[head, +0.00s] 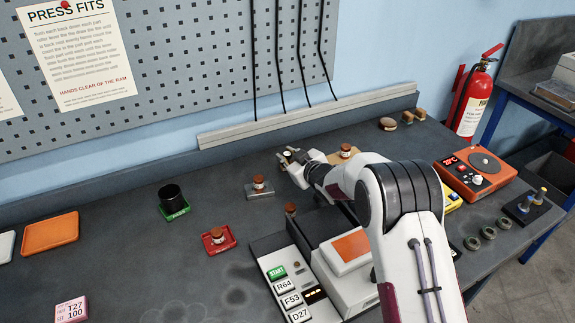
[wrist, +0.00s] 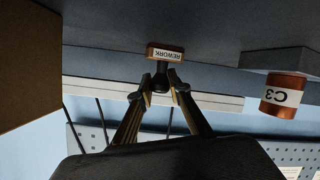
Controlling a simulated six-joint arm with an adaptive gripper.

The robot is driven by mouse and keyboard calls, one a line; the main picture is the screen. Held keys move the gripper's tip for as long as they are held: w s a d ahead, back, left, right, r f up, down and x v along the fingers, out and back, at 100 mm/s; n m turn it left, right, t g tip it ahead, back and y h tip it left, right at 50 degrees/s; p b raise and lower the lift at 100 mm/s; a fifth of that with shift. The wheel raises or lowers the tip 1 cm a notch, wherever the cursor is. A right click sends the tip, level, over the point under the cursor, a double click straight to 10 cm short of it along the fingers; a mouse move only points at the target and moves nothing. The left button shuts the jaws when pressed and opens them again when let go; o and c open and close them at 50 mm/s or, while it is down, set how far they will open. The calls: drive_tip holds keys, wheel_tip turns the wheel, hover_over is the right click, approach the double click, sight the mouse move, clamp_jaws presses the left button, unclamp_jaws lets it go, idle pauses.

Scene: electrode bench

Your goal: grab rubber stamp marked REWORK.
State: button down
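The rubber stamp marked REWORK (wrist: 165,54) shows upside down in the wrist view, with a reddish-brown block, a white label and a dark handle. Its block is at the bench surface. My gripper (wrist: 160,82) has its two fingers on either side of the handle. Whether the fingers press on the handle or stand slightly apart from it is not clear. In the head view my gripper (head: 289,158) is low over the back of the bench, and the stamp there is mostly hidden by the fingers.
A copper-coloured cylinder marked C3 (wrist: 282,97) stands close beside the stamp on a grey block. A tan block (wrist: 25,65) is on the other side. The head view shows a red tray (head: 232,243), a black cup (head: 172,196) and an orange hotplate (head: 460,178).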

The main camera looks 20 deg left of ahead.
sight(288, 154)
drive_tip(key=shift+r, duration=0.1)
idle(0.3)
drive_tip(key=shift+r, duration=4.9)
